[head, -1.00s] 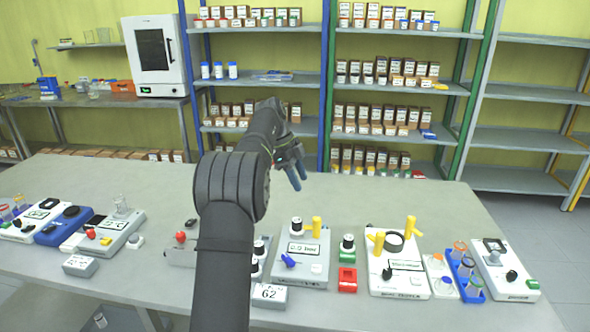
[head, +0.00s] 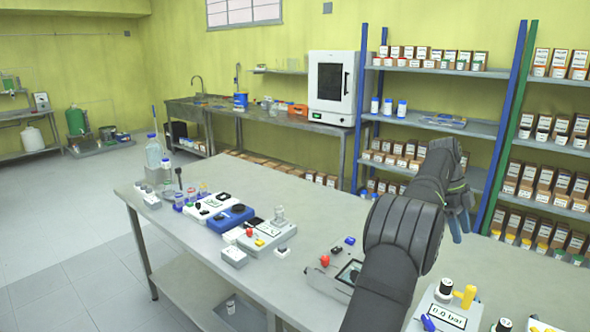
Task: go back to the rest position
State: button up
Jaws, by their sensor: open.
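My gripper (head: 459,225) is at the right of the head view, raised above the far side of the grey bench (head: 300,197). Its blue fingertips show beyond my dark arm, apart from each other and pointing down. It is open and I see nothing between the fingers. My arm rises from the bottom edge, bends at a large elbow joint and hides part of the bench and shelf behind it.
Near my arm stand a device reading 0.0 bar (head: 447,314) and a device with a red knob (head: 325,261). White and blue devices (head: 230,218) and a glass bottle (head: 154,152) stand further left. Shelves (head: 440,70) with boxes are behind. The bench's middle strip is clear.

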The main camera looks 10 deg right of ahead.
aim_at(472, 288)
jog(key=x, duration=1.7)
jog(key=shift+w, duration=0.1)
jog(key=shift+f, duration=0.1)
jog(key=shift+a+n+t+h, duration=0.15)
jog(key=shift+n+t+h, duration=0.15)
jog(key=shift+n, duration=0.6)
jog(key=n+t, duration=0.1)
jog(key=n, duration=0.2)
jog(key=n+t+h, duration=0.1)
jog(key=n, duration=0.2)
jog(key=shift+s+n, duration=0.2)
jog(key=shift+n, duration=0.1)
jog(key=n+t, duration=0.2)
jog(key=n, duration=0.2)
jog(key=shift+s, duration=0.1)
jog(key=shift+n+t+y, duration=0.4)
jog(key=shift+n+t, duration=0.5)
jog(key=shift+n, duration=1.4)
